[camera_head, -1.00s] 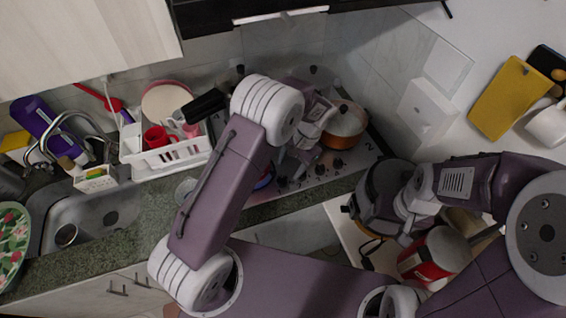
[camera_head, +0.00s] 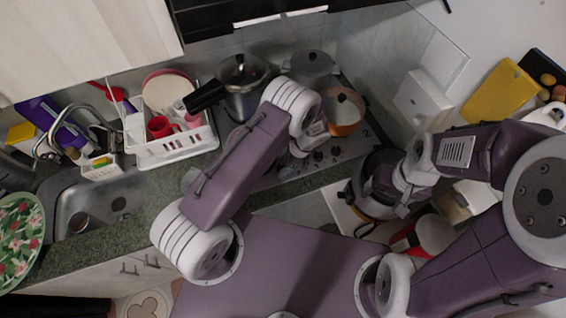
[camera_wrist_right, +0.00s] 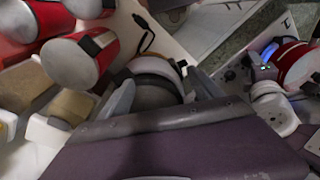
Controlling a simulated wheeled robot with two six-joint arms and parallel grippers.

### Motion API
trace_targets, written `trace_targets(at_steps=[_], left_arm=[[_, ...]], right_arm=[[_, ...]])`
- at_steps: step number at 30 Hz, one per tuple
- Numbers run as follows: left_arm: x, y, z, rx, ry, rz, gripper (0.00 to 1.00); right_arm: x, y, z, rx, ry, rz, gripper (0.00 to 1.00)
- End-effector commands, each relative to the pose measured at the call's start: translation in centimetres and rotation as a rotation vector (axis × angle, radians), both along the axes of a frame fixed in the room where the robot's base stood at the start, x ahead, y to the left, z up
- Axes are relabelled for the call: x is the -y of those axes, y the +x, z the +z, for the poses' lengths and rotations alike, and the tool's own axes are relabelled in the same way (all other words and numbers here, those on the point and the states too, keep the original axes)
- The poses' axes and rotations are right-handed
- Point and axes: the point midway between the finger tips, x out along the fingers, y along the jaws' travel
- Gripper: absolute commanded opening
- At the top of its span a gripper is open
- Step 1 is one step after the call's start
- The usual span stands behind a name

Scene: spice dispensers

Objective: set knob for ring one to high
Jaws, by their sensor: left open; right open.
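The stove's front panel (camera_head: 350,150) runs beside the counter edge in the head view. Several dark knobs (camera_head: 319,155) sit on it; their settings are too small to read. My left gripper (camera_head: 287,171) is low at the panel's left part, mostly hidden by my own arm; I cannot tell whether it touches a knob. Part of my left gripper (camera_wrist_right: 262,66) and dark knobs (camera_wrist_right: 230,75) also show in the right wrist view. My right gripper (camera_head: 402,208) is open over a grey round appliance (camera_head: 372,188), away from the stove. Its fingers (camera_wrist_right: 162,95) straddle the appliance in the right wrist view.
An orange pot (camera_head: 346,118), a grey pot (camera_head: 312,66) and a steel pot with a black handle (camera_head: 243,76) stand on the stove. A white dish rack (camera_head: 180,150) is left of it. Red cans (camera_wrist_right: 85,58) stand near my right gripper.

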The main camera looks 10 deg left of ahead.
Motion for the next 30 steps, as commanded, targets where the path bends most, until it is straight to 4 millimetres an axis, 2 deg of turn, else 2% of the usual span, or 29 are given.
trace_targets(at_steps=[8,14,15,19,25,30], left_arm=[[-0.2,0.0,-0.4,0.0,0.0,0.0,0.56],[-0.1,0.0,-0.4,0.0,0.0,0.0,0.04],[-0.1,0.0,-0.4,0.0,0.0,0.0,0.0],[-0.2,-0.1,-0.5,0.0,0.001,-0.056,0.0],[-0.2,-0.2,-0.6,0.001,0.001,-0.312,0.0],[-0.1,-0.2,-0.3,0.002,0.0,-0.375,0.0]], right_arm=[[0.0,0.0,0.1,0.0,0.0,0.0,0.75],[0.0,0.0,0.1,0.0,0.0,0.0,0.75],[0.0,0.0,0.1,0.0,0.0,0.0,0.75],[0.0,0.0,-0.3,0.0,0.0,0.0,0.75],[0.0,0.0,-1.8,0.0,0.0,0.0,0.75],[0.0,0.0,-1.9,0.0,0.0,0.0,0.75]])
